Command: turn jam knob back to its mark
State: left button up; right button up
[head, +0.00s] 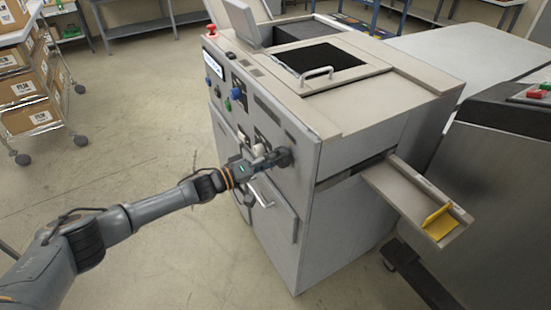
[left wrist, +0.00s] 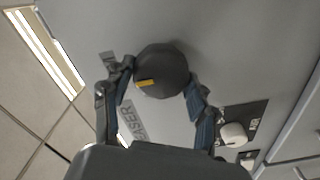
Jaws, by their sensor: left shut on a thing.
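The jam knob (left wrist: 165,62) is a dark round knob with a yellow pointer mark, on the grey front panel of the machine (head: 330,215). In the left wrist view the yellow mark points to the left. My left gripper (left wrist: 160,84) is shut on the knob, one finger on each side of it. A printed label beside the knob is partly covered by a finger. My right gripper is not in view.
A white knob (left wrist: 233,133) on a black plate sits near the right finger. A side tray (head: 405,190) holds a yellow piece. Floor left of the machine is clear.

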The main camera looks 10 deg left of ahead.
pick_arm(q)
jog(key=shift+f, duration=0.1)
dwell(0.3)
jog(key=o, duration=1.1)
jog(key=shift+o, duration=0.2)
jog(key=v, duration=1.2)
